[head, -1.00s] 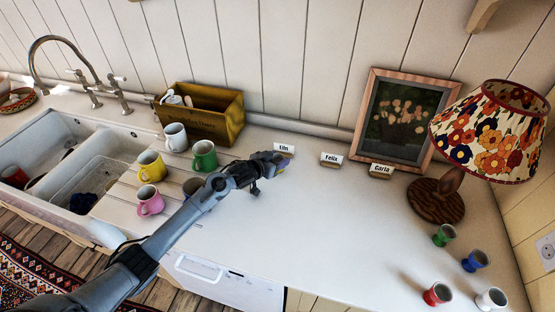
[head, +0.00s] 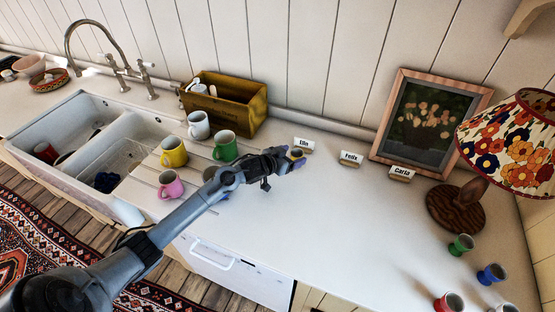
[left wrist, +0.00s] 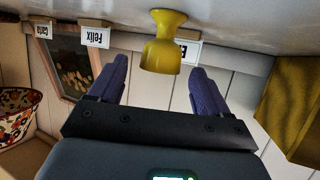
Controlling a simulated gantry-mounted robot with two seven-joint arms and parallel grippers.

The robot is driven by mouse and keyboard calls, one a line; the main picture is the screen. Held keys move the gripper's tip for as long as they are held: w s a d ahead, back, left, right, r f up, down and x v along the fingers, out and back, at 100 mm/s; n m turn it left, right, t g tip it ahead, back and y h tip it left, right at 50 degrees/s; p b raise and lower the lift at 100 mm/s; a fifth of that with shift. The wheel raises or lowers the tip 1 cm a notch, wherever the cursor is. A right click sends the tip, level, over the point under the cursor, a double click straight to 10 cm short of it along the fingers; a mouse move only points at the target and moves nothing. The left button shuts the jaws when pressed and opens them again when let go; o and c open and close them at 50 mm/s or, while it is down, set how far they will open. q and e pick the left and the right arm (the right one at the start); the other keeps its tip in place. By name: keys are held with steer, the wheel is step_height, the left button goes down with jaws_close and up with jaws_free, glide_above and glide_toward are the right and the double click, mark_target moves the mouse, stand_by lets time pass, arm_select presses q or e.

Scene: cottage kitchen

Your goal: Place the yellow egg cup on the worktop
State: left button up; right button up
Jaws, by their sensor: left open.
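The yellow egg cup (left wrist: 163,42) shows in the left wrist view, which is upside down. It appears upright with its foot on the white worktop (head: 330,220), in front of the "Elin" name card (head: 303,144). In the head view only a small yellow bit of the cup (head: 297,152) shows at my left gripper (head: 293,160). My left gripper is open, its purple fingers (left wrist: 158,72) on either side of the cup's bowl, with a gap to each side. The gripper hides most of the cup in the head view. My right gripper is not in view.
"Felix" (head: 351,159) and "Carla" (head: 402,173) cards stand right of "Elin", before a picture frame (head: 430,120). Several mugs (head: 174,152) and a wooden box (head: 236,105) are left. A lamp (head: 510,145) and several egg cups (head: 461,244) are right. The middle worktop is clear.

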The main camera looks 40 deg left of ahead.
arm_select(q)
steer(key=p+v, duration=0.1)
steer(key=v, duration=0.6)
steer(key=shift+v, duration=0.85)
steer(key=shift+r, duration=0.1)
